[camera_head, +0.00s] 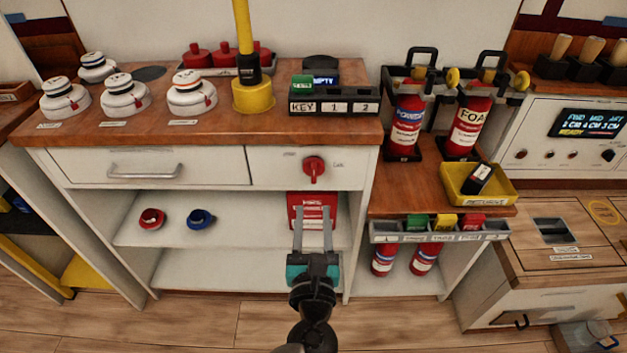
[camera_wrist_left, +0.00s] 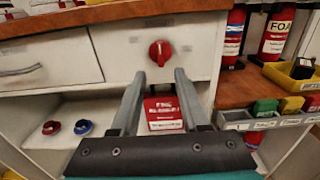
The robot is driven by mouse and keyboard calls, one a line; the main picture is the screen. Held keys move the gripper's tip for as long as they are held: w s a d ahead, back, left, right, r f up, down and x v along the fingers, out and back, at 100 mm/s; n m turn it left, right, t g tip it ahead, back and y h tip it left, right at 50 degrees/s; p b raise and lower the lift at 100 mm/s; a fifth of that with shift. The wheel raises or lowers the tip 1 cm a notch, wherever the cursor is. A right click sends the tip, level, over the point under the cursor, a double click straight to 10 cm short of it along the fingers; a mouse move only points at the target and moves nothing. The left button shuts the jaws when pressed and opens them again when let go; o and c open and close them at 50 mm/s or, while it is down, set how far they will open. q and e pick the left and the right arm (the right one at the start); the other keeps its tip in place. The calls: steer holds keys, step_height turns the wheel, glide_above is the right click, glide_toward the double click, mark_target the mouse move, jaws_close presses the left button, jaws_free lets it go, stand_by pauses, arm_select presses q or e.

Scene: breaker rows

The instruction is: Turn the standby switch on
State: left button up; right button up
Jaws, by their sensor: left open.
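A red rotary switch (camera_head: 314,170) sits on the white cabinet front, with small labels on both sides that I cannot read. It also shows in the left wrist view (camera_wrist_left: 161,53), just beyond my fingertips. I cannot tell from its label whether it is the standby switch. My left gripper (camera_head: 312,208) is open and empty, its two grey fingers apart, below the red switch and in front of a red box (camera_head: 299,205) on the shelf. In the left wrist view the gripper (camera_wrist_left: 160,73) points toward the switch without visible contact. My right gripper is not in view.
Red (camera_head: 151,219) and blue (camera_head: 201,218) rings lie on the shelf. White round devices (camera_head: 191,93) and a yellow post (camera_head: 253,95) stand on the worktop. Extinguishers (camera_head: 407,126), a yellow tray (camera_head: 478,190) and a display panel (camera_head: 587,123) are to the right.

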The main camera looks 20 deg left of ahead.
mark_target(314, 176)
arm_select(q)
steer(key=b+x, duration=0.1)
steer(key=x, duration=0.7)
steer(key=shift+w+f, duration=0.1)
steer(key=shift+w, duration=0.25)
steer(key=shift+w+a, duration=0.2)
steer(key=shift+w, duration=0.45)
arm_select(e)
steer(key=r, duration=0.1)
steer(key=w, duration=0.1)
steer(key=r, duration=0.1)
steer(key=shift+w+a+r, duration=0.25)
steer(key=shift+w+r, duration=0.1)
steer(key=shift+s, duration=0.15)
arm_select(q)
jaws_close()
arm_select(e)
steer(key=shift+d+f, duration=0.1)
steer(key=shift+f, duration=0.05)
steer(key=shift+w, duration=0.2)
